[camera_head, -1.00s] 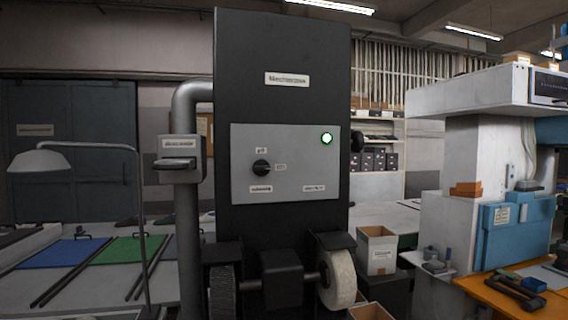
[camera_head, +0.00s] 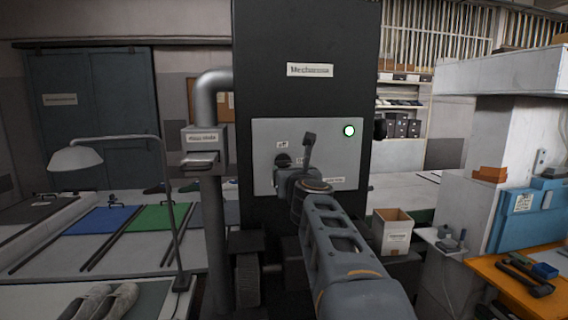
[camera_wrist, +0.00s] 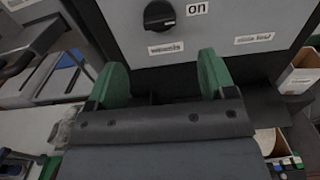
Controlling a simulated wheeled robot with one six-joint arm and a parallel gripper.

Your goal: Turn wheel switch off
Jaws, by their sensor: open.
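The wheel switch is a black rotary knob (camera_head: 283,160) on a grey panel (camera_head: 345,165) of the tall black machine (camera_head: 310,30). In the wrist view the knob (camera_wrist: 159,15) is at the top centre, its grip lying roughly level toward the "on" label (camera_wrist: 198,8). A green-rimmed lamp (camera_head: 348,131) on the panel is lit. My gripper (camera_wrist: 161,75) is open and empty, its two green fingers apart, below the knob in the wrist view and not touching it. In the head view my arm's end covers the panel's lower part and hides the fingers.
A grey pipe (camera_head: 211,220) with a small box stands left of the machine, with a desk lamp (camera_head: 75,158) further left. A carton (camera_head: 391,232) and an orange bench (camera_head: 520,300) are at the right. Space in front of the panel is open.

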